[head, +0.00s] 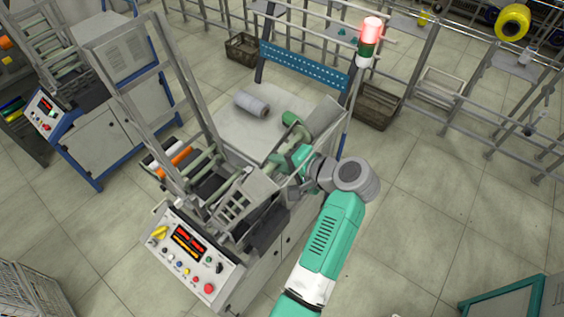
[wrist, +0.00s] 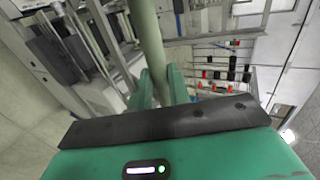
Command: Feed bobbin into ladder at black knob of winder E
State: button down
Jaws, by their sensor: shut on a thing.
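The winder in the middle of the head view has a tall grey ladder frame (head: 133,95) leaning up on its left side. Its sloping control panel (head: 190,257) has a red display, coloured buttons and a dark knob (head: 219,267). Pale green bobbins (head: 205,160) lie across its middle. My gripper (head: 297,160) is at the winder's right side, partly hidden by my wrist. In the wrist view my green fingers (wrist: 160,88) are shut on a pale green bobbin (wrist: 147,35), which points away from the palm. Its far end is cut off. I cannot read any winder letter.
A grey spool (head: 252,103) lies on the pale top behind the winder, with a green roll (head: 291,119) near it. A signal tower (head: 368,40) is lit red. Another winder (head: 125,95) stands at left. Brown crates (head: 376,107) stand behind.

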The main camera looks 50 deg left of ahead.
jog(key=c, duration=0.9)
grip_release()
dwell(0.9)
jog(key=d+r+p, duration=0.2)
jog(key=w+d+r+p, duration=0.1)
jog(key=d+r+p, duration=0.1)
jog(key=d+r, duration=0.1)
jog(key=d+r+p, duration=0.3)
jog(key=shift+w, duration=0.3)
dwell(0.4)
